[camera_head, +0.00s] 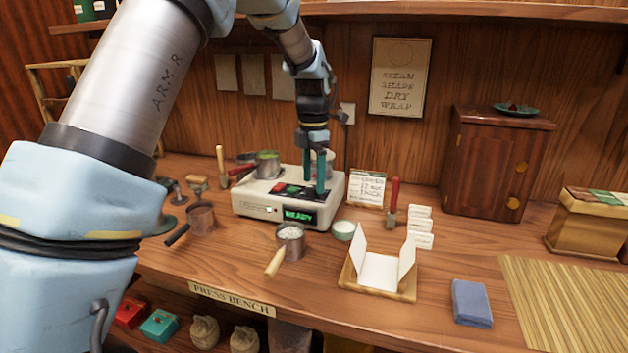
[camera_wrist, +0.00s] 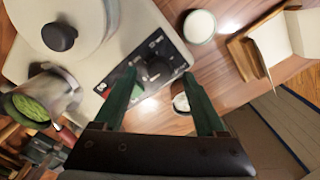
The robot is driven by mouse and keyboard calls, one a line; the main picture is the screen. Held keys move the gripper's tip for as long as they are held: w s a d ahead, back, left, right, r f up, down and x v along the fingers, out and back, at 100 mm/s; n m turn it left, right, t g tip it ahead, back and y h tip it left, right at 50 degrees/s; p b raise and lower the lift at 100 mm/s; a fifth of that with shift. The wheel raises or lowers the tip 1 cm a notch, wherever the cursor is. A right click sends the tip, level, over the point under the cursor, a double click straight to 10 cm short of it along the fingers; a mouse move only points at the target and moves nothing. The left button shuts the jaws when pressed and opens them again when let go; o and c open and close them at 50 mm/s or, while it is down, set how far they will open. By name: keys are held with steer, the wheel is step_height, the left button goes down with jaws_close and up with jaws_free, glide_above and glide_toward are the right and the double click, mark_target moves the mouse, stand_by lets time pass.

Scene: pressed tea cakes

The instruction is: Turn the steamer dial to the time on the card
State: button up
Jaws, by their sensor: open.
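The steamer (camera_head: 268,205) is a cream box on the bench with a lit green display (camera_head: 299,215) reading "READY". In the wrist view its black panel carries a dark round dial (camera_wrist: 157,68) with small marks around it, too small to read. My gripper (camera_head: 314,188) points down over the right part of the steamer's top. In the wrist view my gripper (camera_wrist: 159,78) is open, its two green fingers on either side of the dial; I cannot tell whether they touch it. A white card (camera_head: 367,189) stands behind the steamer to the right, its writing too small to read surely.
A handled pot of white stuff (camera_head: 290,233) and a small white bowl (camera_head: 343,230) stand close before the steamer. A red-handled tool (camera_head: 393,195) and white blocks (camera_head: 420,228) stand to the right. A wooden stand with folded white paper (camera_head: 380,285) is in front.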

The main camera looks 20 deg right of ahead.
steer(key=shift+f, duration=0.85)
steer(key=shift+c, duration=0.2)
jaws_close()
